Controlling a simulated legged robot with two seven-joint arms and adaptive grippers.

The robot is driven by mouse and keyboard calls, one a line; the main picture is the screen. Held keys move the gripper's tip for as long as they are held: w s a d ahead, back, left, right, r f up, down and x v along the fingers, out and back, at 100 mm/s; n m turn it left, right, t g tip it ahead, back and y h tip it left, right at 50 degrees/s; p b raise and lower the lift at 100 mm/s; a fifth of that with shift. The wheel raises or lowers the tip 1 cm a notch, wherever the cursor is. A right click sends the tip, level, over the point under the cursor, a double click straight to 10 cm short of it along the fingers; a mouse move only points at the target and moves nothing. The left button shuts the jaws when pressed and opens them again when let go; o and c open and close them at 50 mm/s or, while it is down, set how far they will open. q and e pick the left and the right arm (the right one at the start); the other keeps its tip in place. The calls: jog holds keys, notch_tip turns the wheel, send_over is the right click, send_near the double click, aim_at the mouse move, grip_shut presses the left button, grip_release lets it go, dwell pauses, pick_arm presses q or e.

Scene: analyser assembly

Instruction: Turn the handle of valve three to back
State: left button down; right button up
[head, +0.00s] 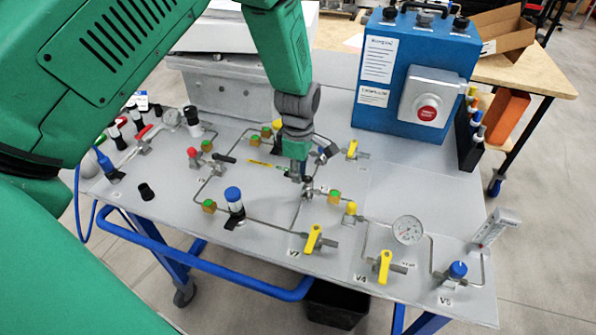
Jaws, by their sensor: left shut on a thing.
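My left gripper (303,178) comes down from the top middle onto the grey panel (400,200) of the analyser table. It is shut at a small valve (307,193) in the pipework near the panel's middle. I take the gripped part to be the handle of valve three; the fingers mostly hide it, and I cannot read a label for it or make out which way it points. My right gripper is not in view.
Yellow-handled valves marked V7 (313,238) and V4 (384,266) stand nearer the front edge. A blue-knobbed valve (234,200), a round gauge (408,230) and a flow meter (496,227) stand around. A blue box with a red button (415,85) stands at the back.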

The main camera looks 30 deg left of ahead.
pick_arm(q)
jog(key=shift+a, duration=0.25)
jog(key=shift+w+m+p, duration=0.2)
jog(key=shift+m+p, duration=0.15)
jog(key=shift+m, duration=0.35)
jog(key=shift+w+a+r+m+p, duration=0.15)
jog(key=shift+m+p, duration=0.1)
jog(key=shift+m, duration=0.35)
jog(key=shift+w+f+m+p, duration=0.15)
jog(key=shift+m+p, duration=0.1)
jog(key=shift+m, duration=0.35)
jog(key=m, duration=0.2)
jog(key=shift+w+m+p, duration=0.3)
jog(key=shift+w+p, duration=0.05)
jog(key=m, duration=0.2)
jog(key=shift+w+m, duration=0.35)
jog(key=shift+m, duration=0.05)
jog(key=m, duration=0.3)
jog(key=w+d+m+p, duration=0.1)
jog(key=shift+m, duration=0.3)
jog(key=shift+w+d+r+m, duration=0.1)
jog(key=shift+d+m, duration=0.2)
jog(key=shift+m, duration=0.7)
jog(key=shift+w+d+m, duration=0.1)
jog(key=shift+d+m, duration=0.15)
jog(key=shift+m, duration=0.75)
jog(key=shift+d, duration=0.1)
